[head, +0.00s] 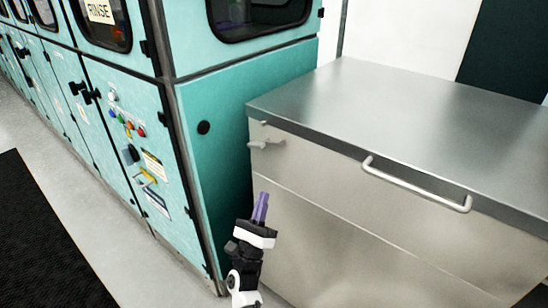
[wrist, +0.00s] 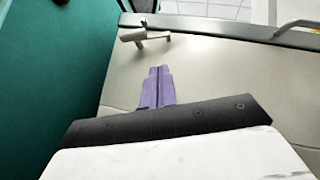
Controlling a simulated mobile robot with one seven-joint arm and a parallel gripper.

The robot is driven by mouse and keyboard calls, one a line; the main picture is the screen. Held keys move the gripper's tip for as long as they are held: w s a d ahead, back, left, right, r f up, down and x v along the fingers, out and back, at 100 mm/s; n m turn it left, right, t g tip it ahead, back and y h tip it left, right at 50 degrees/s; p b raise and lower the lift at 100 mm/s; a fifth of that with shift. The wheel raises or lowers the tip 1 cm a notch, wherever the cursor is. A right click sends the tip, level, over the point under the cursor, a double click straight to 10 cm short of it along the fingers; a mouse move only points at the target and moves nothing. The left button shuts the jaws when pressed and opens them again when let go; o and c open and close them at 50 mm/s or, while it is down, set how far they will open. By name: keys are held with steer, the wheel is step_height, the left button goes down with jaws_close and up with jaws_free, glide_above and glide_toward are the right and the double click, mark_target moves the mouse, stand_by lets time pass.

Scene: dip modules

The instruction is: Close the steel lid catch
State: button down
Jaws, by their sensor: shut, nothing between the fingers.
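The steel lid catch (head: 265,143) is a small grey lever on the front of the steel chest, near its upper left corner. In the wrist view the catch (wrist: 144,37) shows near the top, with its lever lying roughly level and sticking out from the front below the lid edge. The steel lid (head: 400,105) lies flat on the chest. My gripper (head: 263,195), with purple fingers, is shut and empty. It is below the catch and apart from it. The wrist view shows the finger tips (wrist: 159,68) together, below and slightly right of the catch.
A teal machine (head: 225,130) with a window stands close on the left, with a narrow gap beside the chest. A black mat (head: 40,240) lies on the floor at left.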

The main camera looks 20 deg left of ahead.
mark_target(265, 144)
steer(key=shift+m+h, duration=0.4)
steer(key=shift+m, duration=0.2)
steer(key=shift+p+x, duration=3.05)
steer(key=shift+x, duration=2.85)
